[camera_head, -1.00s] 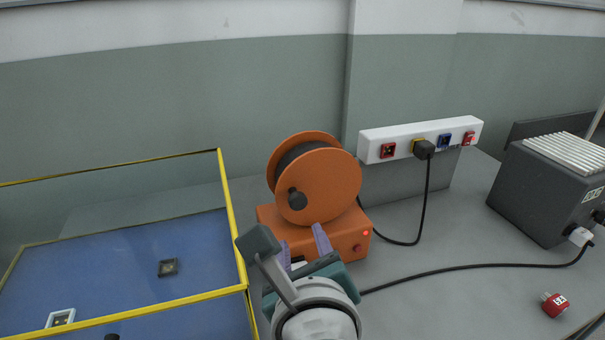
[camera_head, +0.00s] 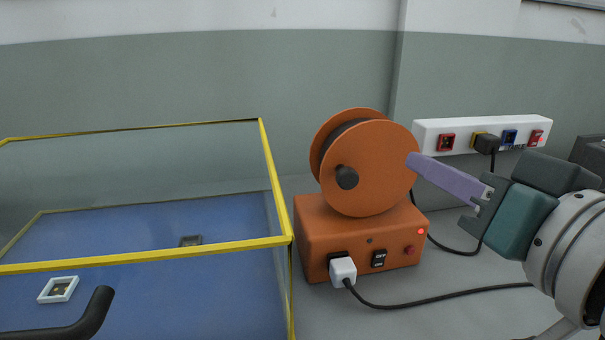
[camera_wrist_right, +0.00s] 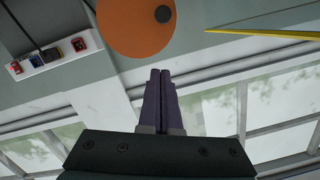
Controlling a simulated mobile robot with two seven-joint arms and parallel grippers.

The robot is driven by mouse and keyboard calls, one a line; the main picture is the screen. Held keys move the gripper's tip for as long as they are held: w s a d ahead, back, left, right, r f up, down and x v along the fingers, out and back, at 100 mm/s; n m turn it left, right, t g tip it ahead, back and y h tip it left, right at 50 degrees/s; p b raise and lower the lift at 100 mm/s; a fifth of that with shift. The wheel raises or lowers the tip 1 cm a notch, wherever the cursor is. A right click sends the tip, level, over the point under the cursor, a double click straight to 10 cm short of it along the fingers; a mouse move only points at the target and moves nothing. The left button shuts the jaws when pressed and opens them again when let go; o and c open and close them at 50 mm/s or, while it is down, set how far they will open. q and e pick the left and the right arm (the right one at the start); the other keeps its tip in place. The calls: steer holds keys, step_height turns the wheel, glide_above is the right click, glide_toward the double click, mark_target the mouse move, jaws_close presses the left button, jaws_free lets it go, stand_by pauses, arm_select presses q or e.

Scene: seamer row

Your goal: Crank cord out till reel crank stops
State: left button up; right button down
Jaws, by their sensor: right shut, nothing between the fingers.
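The orange cord reel (camera_head: 375,160) stands upright on its orange base (camera_head: 315,235). Its black crank knob (camera_head: 347,177) sits on the left part of the front disc; the disc (camera_wrist_right: 130,30) and knob (camera_wrist_right: 163,14) also show in the right wrist view. Dark cord shows between the discs. My right gripper (camera_head: 412,160) has its purple fingers together and empty, tips at the reel's right edge in the head view. The fingers also show shut in the right wrist view (camera_wrist_right: 160,72). I cannot tell whether they touch the disc. My left gripper is not in view.
A white plug (camera_head: 342,270) with a black cable is in the base, beside a black switch (camera_head: 378,259). A yellow-edged clear enclosure (camera_head: 270,170) stands close on the left. A white socket strip (camera_head: 480,128) is behind on the right. A black bent bar (camera_head: 98,310) shows lower left.

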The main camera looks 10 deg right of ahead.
steer(key=w+a+f+b, duration=0.1)
steer(key=w+f, duration=0.3)
steer(key=w, duration=0.6)
steer(key=shift+a+f+b, duration=0.3)
steer(key=shift+a+f, duration=0.05)
steer(key=shift+a, duration=0.3)
steer(key=shift+w+a+f+n, duration=0.1)
steer(key=shift+f+n, duration=0.05)
steer(key=shift+n, duration=0.15)
steer(key=shift+a+f+n+h, duration=0.2)
steer(key=shift+n+h, duration=0.1)
steer(key=shift+n, duration=0.1)
